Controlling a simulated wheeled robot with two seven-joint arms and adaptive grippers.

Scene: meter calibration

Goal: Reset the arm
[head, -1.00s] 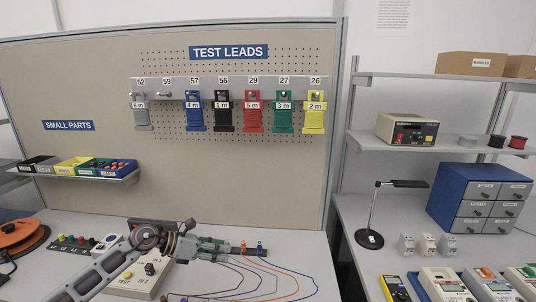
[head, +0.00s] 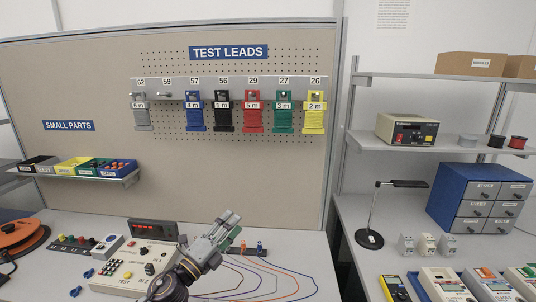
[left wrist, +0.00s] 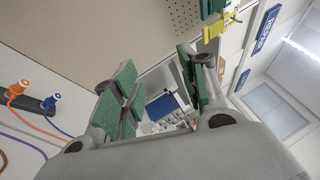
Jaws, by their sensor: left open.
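My left gripper (head: 232,224) is raised over the front bench and tilted up to the right. It also shows in the left wrist view (left wrist: 160,82), where its green-padded fingers stand apart with nothing between them. Below and to its left in the head view is a beige keypad instrument (head: 128,270) with a dark red-digit display (head: 153,228) behind it. Right of the gripper is a dark terminal strip with an orange plug (head: 243,247) and a blue plug (head: 260,246); both plugs also show in the left wrist view. My right gripper is not in view.
Coloured tagged leads hang on the pegboard rail (head: 230,88). A parts shelf (head: 130,180) is at left, with an orange reel (head: 18,238) below. Loose wires curve across the bench. A lamp (head: 370,237), drawers and meters fill the right bench.

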